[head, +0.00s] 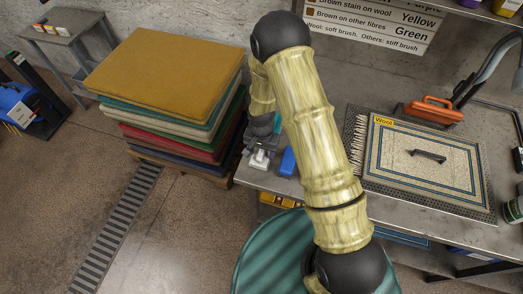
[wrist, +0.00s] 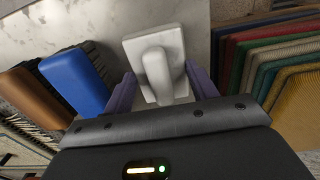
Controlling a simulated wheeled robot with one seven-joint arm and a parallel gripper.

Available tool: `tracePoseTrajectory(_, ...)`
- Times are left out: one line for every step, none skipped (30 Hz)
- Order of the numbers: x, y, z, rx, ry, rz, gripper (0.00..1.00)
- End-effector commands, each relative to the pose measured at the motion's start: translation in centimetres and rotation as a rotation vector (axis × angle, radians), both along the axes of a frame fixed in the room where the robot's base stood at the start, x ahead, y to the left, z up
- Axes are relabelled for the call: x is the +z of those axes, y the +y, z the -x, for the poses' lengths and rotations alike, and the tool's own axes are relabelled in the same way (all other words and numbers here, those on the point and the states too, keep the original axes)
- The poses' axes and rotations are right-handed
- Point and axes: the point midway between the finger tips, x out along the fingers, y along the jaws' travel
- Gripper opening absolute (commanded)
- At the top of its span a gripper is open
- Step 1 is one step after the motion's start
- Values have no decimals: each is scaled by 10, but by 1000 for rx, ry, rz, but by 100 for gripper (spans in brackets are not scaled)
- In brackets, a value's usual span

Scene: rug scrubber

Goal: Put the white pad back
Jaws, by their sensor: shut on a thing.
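The white pad (wrist: 135,50), a flat block with a raised rounded handle, is between the two purple fingers of my gripper (wrist: 162,88) in the wrist view. My gripper is shut on the pad's handle. In the head view the white pad (head: 259,161) shows below my gripper (head: 263,146) at the left end of the metal bench (head: 330,190). I cannot tell whether the pad touches the bench top. My arm hides part of the bench.
A blue block (wrist: 74,82) and a brown brush (wrist: 35,100) lie left of the pad in the wrist view. A stack of rugs (head: 165,70) stands left of the bench. A cream rug sample (head: 425,165) and an orange-handled tool (head: 433,110) are on the right.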

Motion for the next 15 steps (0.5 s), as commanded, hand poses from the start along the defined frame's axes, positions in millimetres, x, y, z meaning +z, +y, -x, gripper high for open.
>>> tracePoseTrajectory(-3, 0, 0, 0, 0, 0, 37)
tracePoseTrajectory(-3, 0, 0, 0, 0, 0, 37)
tracePoseTrajectory(-2, 0, 0, 0, 0, 0, 63)
tracePoseTrajectory(-2, 0, 0, 0, 0, 0, 69)
tracePoseTrajectory(-2, 0, 0, 0, 0, 0, 75)
tracePoseTrajectory(-2, 0, 0, 0, 0, 0, 79)
tracePoseTrajectory(-2, 0, 0, 0, 0, 0, 79)
tracePoseTrajectory(-2, 0, 0, 0, 0, 0, 79)
tracePoseTrajectory(-2, 0, 0, 0, 0, 0, 79)
tracePoseTrajectory(-2, 0, 0, 0, 0, 0, 79)
tracePoseTrajectory(-2, 0, 0, 0, 0, 0, 79)
tracePoseTrajectory(-2, 0, 0, 0, 0, 0, 79)
tracePoseTrajectory(-2, 0, 0, 0, 0, 0, 79)
tracePoseTrajectory(-2, 0, 0, 0, 0, 0, 79)
tracePoseTrajectory(-1, 0, 0, 0, 0, 0, 79)
